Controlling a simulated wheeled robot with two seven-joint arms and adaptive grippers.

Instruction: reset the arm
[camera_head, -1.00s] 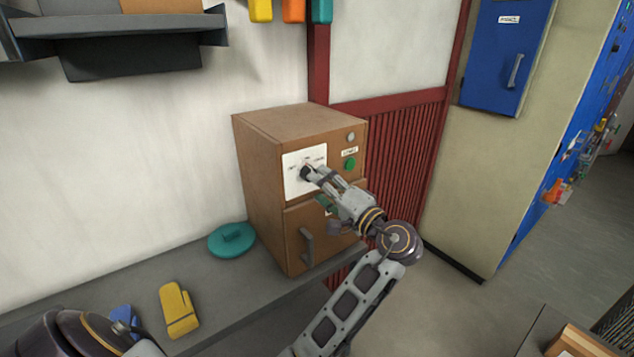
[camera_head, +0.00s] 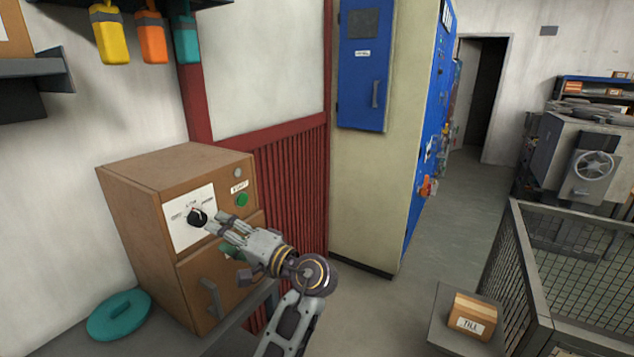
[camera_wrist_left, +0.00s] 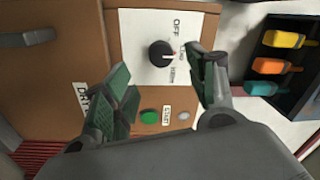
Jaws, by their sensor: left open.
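My left gripper (camera_head: 222,232) is open and empty in front of the brown oven box (camera_head: 175,165), just off its control panel. The black dial (camera_head: 197,217) sits on a white plate and is apart from the fingers. In the left wrist view the dial (camera_wrist_left: 162,54) shows between and beyond the two open fingers (camera_wrist_left: 165,90), with its red-tipped mark toward the middle label, away from OFF. A green START button (camera_head: 242,200) is on the panel, right of the dial. My right gripper is not in view.
A teal lid (camera_head: 118,314) lies on the grey bench left of the oven. A blue cabinet (camera_head: 363,65) hangs on the pale wall at right. A box labelled TILL (camera_head: 472,315) and a mesh cage (camera_head: 585,270) stand at lower right. Open floor lies between.

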